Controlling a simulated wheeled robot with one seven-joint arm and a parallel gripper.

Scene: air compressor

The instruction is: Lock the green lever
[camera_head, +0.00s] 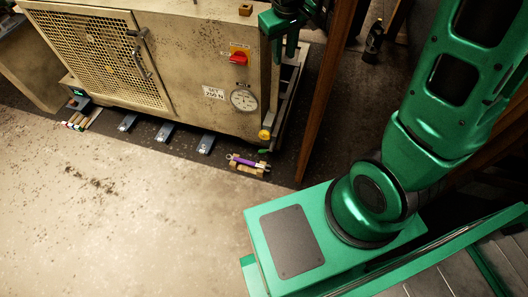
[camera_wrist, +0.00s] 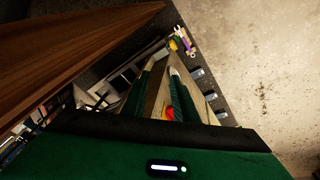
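The beige compressor cabinet (camera_head: 190,75) stands at the upper left of the head view. A small green lever (camera_head: 264,151) sits low at its right front corner, just below a yellow knob (camera_head: 264,134). In the wrist view the lever (camera_wrist: 180,33) shows small, close to the yellow knob (camera_wrist: 172,45), beyond my fingertips. I cannot tell its exact position. My gripper (camera_head: 284,50) is up by the cabinet's top right corner, well above the lever. In the wrist view its two green fingers (camera_wrist: 162,68) are apart, with nothing held between them.
The cabinet front has a red switch (camera_head: 238,59) and a round gauge (camera_head: 243,98). A purple tool on a wooden block (camera_head: 246,163) lies on the floor near the lever. A brown wooden post (camera_head: 328,85) stands right of the cabinet. Floor in front is mostly clear.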

